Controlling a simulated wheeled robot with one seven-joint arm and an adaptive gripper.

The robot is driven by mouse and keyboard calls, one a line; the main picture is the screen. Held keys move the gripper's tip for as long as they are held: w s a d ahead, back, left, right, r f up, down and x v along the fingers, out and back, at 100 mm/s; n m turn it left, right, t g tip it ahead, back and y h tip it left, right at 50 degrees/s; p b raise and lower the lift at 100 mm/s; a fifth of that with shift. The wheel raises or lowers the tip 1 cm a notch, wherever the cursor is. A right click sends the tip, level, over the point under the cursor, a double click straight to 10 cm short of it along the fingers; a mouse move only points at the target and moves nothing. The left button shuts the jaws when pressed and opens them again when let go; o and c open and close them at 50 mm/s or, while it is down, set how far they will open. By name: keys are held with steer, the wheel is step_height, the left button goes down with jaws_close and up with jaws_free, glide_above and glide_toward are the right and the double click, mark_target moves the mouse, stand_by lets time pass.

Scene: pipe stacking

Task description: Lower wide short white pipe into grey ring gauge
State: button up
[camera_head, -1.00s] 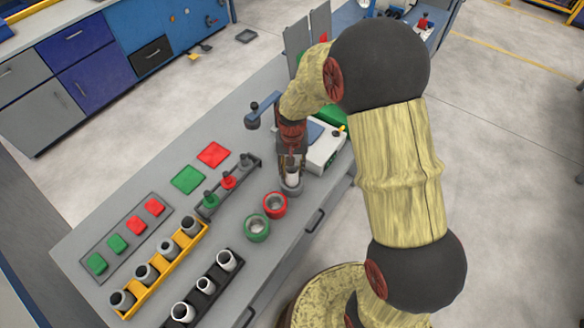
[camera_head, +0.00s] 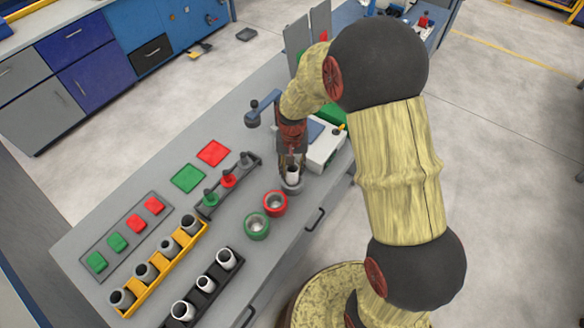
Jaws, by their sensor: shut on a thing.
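My gripper (camera_head: 291,162) points down over the workbench and is shut on the short white pipe (camera_head: 293,177). The pipe looks upright, with its dark open top showing. The grey ring gauge (camera_head: 293,189) is directly beneath it, close to the bench's right side. The pipe's lower end overlaps the ring in this view; I cannot tell how deep it sits inside. My fingers are small and partly hidden by the wrist.
A red ring (camera_head: 275,203) and a green ring (camera_head: 257,226) stand just left of the grey ring. A white box device (camera_head: 326,150) is close behind on the right. A yellow rack (camera_head: 150,285) and a black rack (camera_head: 208,300) hold pipes.

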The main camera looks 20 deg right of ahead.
steer(key=shift+f, duration=0.35)
stand_by(0.3)
steer(key=o, duration=1.2)
steer(key=shift+r, duration=0.1)
step_height(320, 180, up, 12)
stand_by(0.5)
